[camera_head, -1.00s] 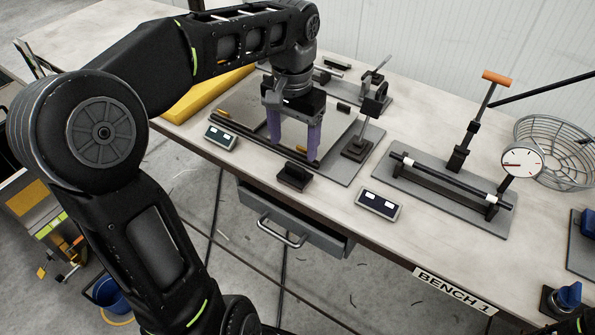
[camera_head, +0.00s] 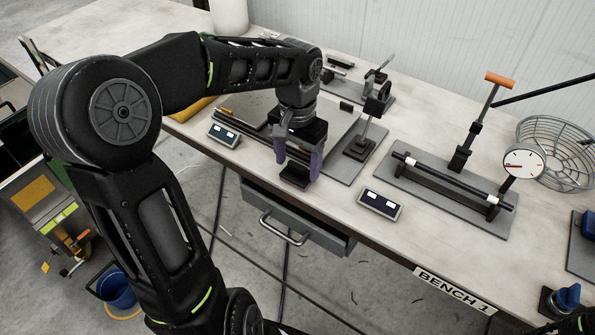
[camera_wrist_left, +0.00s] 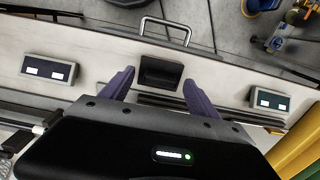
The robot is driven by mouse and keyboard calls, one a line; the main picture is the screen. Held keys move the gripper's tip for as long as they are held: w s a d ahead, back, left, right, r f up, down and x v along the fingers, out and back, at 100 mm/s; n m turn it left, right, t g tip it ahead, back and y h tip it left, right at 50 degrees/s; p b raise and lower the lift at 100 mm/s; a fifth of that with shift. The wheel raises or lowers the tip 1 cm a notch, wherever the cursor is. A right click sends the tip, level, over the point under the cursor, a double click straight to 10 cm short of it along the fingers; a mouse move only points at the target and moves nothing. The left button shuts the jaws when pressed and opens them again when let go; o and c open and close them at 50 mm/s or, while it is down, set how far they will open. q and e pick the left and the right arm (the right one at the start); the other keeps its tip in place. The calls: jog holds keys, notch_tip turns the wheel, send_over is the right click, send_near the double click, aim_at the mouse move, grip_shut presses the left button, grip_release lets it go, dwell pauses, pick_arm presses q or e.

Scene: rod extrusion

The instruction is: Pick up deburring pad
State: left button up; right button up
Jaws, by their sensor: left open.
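The deburring pad looks to be the small black block (camera_head: 293,178) near the front edge of the bench, above the drawer. It also shows in the left wrist view (camera_wrist_left: 160,73). My left gripper (camera_head: 299,167) is open and empty, with its two purple fingers pointing down over the block. In the left wrist view the fingers (camera_wrist_left: 158,82) stand apart on either side of the block; whether they touch it cannot be told. My right gripper is not in view.
Two small display boxes (camera_head: 224,134) (camera_head: 380,204) flank the block on the bench. A dark rod on a gauge stand (camera_head: 455,183) lies to the right, with a dial gauge (camera_head: 522,164) and wire basket (camera_head: 570,150) beyond. A drawer (camera_head: 300,222) hangs below.

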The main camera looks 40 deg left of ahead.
pick_arm(q)
jog(key=shift+f, duration=0.6)
jog(key=shift+c, duration=0.3)
jog(key=c, duration=1.4)
